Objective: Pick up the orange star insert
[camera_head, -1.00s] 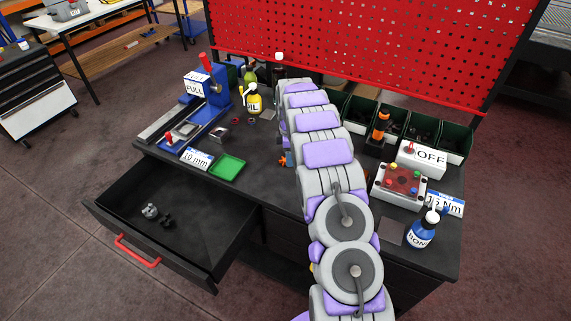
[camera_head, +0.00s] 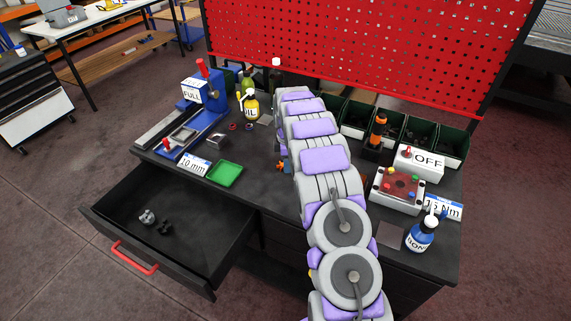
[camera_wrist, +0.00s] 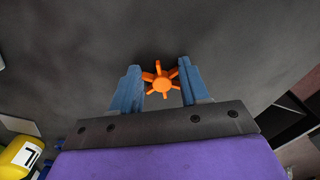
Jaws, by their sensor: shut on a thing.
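The orange star insert (camera_wrist: 161,84) sits between the two blue fingers of my gripper (camera_wrist: 160,76) in the wrist view, its arms touching or nearly touching both fingers. My gripper is shut on it. Dark tabletop fills the view beyond it; I cannot tell how far the star is above the table. In the head view my arm hides most of the gripper, and only a small bit of orange and blue shows at the arm's left edge.
The table (camera_head: 262,188) has a blue press (camera_head: 205,110), a green tray (camera_head: 225,174) and a yellow oil bottle (camera_head: 250,107) at left. Green bins (camera_head: 452,140), a button box (camera_head: 398,190) and a blue bottle (camera_head: 421,236) are at right. A drawer (camera_head: 190,225) stands open.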

